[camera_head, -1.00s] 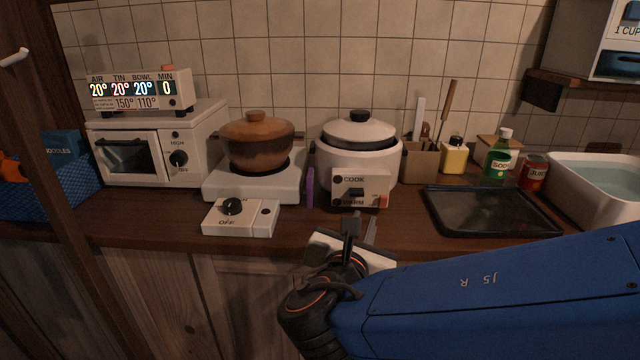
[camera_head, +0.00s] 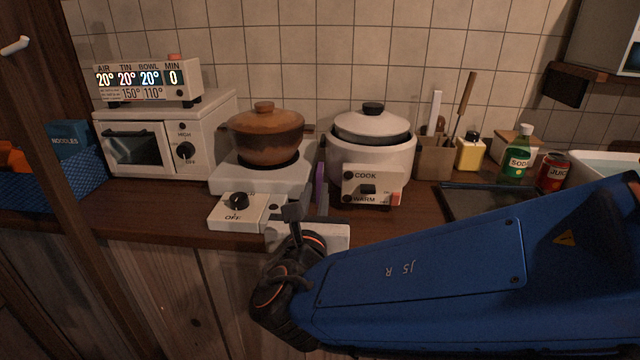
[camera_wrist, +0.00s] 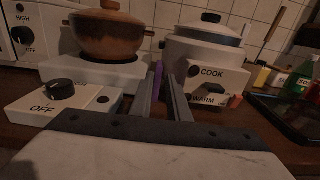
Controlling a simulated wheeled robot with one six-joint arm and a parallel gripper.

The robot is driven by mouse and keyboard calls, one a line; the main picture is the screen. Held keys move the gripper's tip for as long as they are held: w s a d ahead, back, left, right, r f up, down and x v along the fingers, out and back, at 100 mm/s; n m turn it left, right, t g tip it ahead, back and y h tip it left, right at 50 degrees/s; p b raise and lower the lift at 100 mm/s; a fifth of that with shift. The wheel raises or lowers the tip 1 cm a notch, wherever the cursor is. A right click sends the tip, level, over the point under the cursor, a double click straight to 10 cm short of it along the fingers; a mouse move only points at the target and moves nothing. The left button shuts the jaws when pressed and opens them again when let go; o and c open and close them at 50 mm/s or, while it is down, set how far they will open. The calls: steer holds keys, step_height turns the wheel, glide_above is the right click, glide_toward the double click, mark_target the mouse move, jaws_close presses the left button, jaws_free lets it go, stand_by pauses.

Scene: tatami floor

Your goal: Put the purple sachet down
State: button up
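In the head view my gripper (camera_head: 308,207) is at the counter's front, close in front of the sachet. Whether a finger touches the sachet I cannot tell.
The hot plate (camera_head: 235,180) with a brown pot (camera_head: 265,135) is left, its knob box (camera_head: 238,212) in front. The rice cooker (camera_head: 372,158) is right. A dark tray (camera_head: 470,203) lies further right, partly behind my arm. Free counter (camera_head: 415,215) is narrow.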

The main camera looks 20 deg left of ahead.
mark_target(319, 175)
steer(key=x, duration=1)
steer(key=shift+w, duration=0.3)
steer(key=shift+c, duration=0.3)
jaws_close()
